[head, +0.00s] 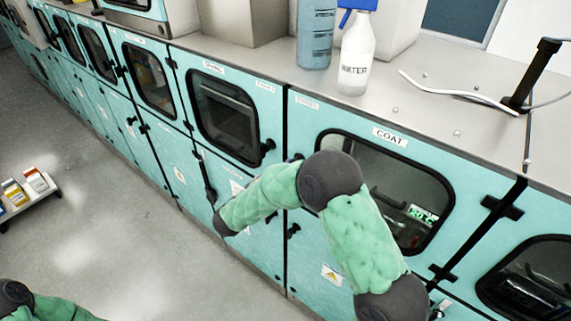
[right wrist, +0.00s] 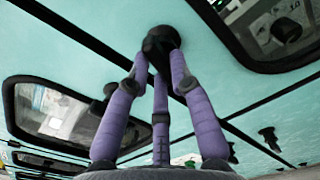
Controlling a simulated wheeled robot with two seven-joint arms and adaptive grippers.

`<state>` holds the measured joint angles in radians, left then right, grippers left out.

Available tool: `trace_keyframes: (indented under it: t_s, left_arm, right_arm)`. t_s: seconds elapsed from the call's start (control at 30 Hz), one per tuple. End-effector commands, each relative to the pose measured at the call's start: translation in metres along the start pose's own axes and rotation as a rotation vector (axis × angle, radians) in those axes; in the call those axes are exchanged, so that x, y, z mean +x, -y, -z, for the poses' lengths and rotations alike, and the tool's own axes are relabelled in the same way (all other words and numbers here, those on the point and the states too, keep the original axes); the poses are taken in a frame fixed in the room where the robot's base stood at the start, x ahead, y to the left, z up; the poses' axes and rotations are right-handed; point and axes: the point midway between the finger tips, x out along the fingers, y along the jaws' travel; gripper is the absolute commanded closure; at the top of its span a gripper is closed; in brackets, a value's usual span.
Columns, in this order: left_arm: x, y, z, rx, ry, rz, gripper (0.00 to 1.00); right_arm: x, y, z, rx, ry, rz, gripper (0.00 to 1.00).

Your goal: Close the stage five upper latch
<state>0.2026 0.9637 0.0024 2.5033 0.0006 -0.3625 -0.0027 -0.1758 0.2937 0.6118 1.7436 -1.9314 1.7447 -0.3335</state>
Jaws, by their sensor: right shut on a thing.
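A row of teal cabinet modules shows in the head view, with a module labelled COAT (head: 390,136) at the right. My right arm reaches across its left side and hides my right gripper there. In the right wrist view my right gripper (right wrist: 159,70), with purple fingers, is shut on a black latch handle (right wrist: 160,38) on the teal panel. The handle is beside a dark seam between two windowed doors. The fingers cover part of it, so its exact angle is hard to tell. Only a piece of my left arm shows at the bottom left of the head view; its gripper is out of sight.
A lower black latch (head: 292,230) is on the same module row. A white WATER bottle (head: 356,55), a blue bottle (head: 316,35) and a white cable (head: 455,92) are on the counter top. A low shelf with boxes (head: 35,180) stands left. The floor (head: 110,215) between is clear.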

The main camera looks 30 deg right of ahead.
Motion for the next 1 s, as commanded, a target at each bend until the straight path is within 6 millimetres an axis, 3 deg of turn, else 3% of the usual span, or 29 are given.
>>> trace_keyframes:
  t_s: [0.4, 1.0]
  left_arm:
    - [-0.021, -0.008, -0.001, 0.000, 0.000, 0.000, 1.00]
    - [-0.025, -0.009, -0.001, 0.000, 0.000, 0.000, 1.00]
  right_arm:
    - [0.000, 0.000, 0.001, -0.248, -0.001, 0.000, 1.00]
    - [0.000, 0.000, 0.002, -0.308, 0.000, -0.001, 1.00]
